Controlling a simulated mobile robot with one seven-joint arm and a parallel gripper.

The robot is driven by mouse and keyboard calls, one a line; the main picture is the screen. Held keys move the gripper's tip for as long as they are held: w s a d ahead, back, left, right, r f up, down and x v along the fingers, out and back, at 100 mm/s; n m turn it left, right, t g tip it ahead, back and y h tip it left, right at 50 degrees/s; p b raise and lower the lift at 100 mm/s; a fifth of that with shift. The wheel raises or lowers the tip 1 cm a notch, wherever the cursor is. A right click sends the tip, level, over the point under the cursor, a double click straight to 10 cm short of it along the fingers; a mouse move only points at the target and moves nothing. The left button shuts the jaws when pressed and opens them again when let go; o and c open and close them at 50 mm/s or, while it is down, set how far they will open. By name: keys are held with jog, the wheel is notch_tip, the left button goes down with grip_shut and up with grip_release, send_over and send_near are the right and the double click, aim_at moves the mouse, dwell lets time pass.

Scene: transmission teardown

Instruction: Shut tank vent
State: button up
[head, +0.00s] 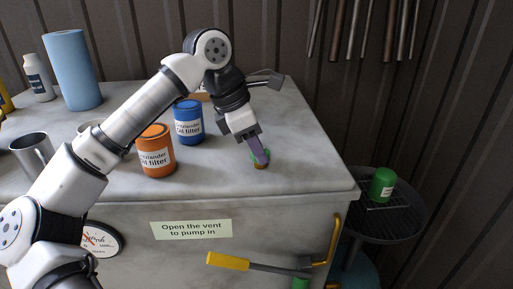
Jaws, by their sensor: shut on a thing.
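The tank is the grey block whose top (315,165) fills the middle of the head view. I cannot tell how far the vent is turned.
An orange oil filter (156,152) and a blue oil filter (188,124) stand left of my gripper. A label (191,229), a yellow-handled lever (228,261) and a yellow pipe (334,240) are on the front. A green canister (382,185) stands on a round dark table at right.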

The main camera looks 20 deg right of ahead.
jog(key=m+g, duration=0.1)
jog(key=m, duration=0.2)
jog(key=m+g+y, duration=0.1)
jog(key=m, duration=0.1)
jog(key=shift+w+d+r+m+p, duration=0.1)
jog(key=shift+w+d+m+p, duration=0.1)
jog(key=shift+m+p, duration=0.15)
jog(key=m+g+y+p, duration=0.1)
jog(key=m, duration=0.3)
jog(key=shift+w+m, duration=0.15)
jog(key=shift+m, duration=0.2)
jog(key=shift+y+p, duration=0.3)
jog(key=o, duration=1)
